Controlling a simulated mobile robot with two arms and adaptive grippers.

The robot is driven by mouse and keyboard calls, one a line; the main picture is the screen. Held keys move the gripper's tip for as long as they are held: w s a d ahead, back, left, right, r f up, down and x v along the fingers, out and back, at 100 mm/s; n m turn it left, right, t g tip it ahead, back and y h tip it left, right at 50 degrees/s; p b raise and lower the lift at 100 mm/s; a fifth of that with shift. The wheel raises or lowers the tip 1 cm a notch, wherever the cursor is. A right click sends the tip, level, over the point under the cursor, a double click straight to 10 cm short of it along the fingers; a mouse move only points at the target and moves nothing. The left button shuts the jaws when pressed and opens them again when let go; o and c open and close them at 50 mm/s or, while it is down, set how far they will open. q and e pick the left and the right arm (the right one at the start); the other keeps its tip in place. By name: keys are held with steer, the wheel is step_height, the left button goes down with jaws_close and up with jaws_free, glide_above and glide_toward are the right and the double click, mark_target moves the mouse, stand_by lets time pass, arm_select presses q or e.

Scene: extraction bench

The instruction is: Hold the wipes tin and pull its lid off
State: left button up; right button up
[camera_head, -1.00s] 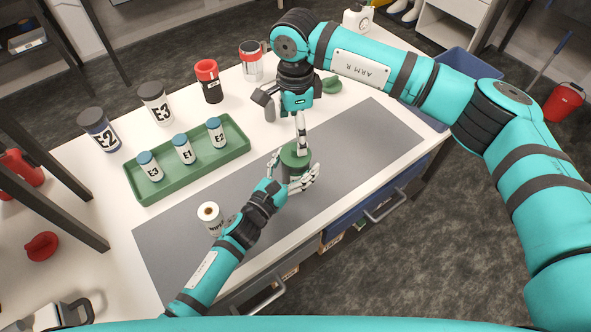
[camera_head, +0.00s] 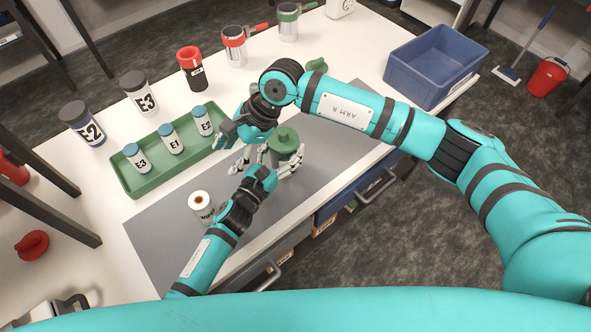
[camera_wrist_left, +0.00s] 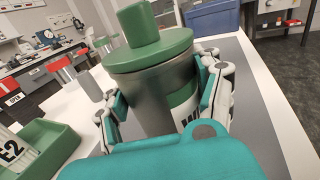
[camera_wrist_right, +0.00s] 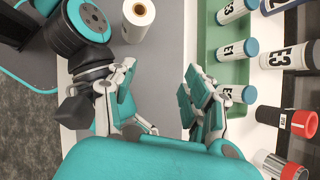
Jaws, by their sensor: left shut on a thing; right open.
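The wipes tin (camera_head: 286,162) stands upright at the right part of the grey mat. It is a grey cylinder with a green band and a partly hidden label. Its green lid (camera_head: 285,141), with a knob, sits on top. In the left wrist view the lid (camera_wrist_left: 150,48) rests on the tin (camera_wrist_left: 148,95). My left gripper (camera_head: 281,164) is shut around the tin's body, fingers on both sides. My right gripper (camera_head: 241,160) is open and empty, left of the tin and apart from the lid; its spread fingers show in the right wrist view (camera_wrist_right: 157,98).
A white roll (camera_head: 201,207) stands on the mat (camera_head: 165,240) to the left. A green tray (camera_head: 150,183) with labelled bottles is close to my right gripper. Jars and mugs line the back. A blue crate (camera_head: 436,65) is at the right end.

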steer(key=s+a+r+m+t+y, duration=0.45)
steer(key=r+t+y, duration=0.2)
steer(key=y, duration=0.35)
steer(key=w+d+m+t+h, duration=0.2)
steer(key=d+m+t, duration=0.3)
steer(key=t, duration=0.3)
arm_select(q)
steer(key=shift+s, duration=0.1)
arm_select(e)
steer(key=m+t+h, duration=0.4)
steer(key=m+h, duration=0.7)
glide_toward(284, 136)
steer(key=x, duration=1.1)
steer(key=shift+w, duration=0.15)
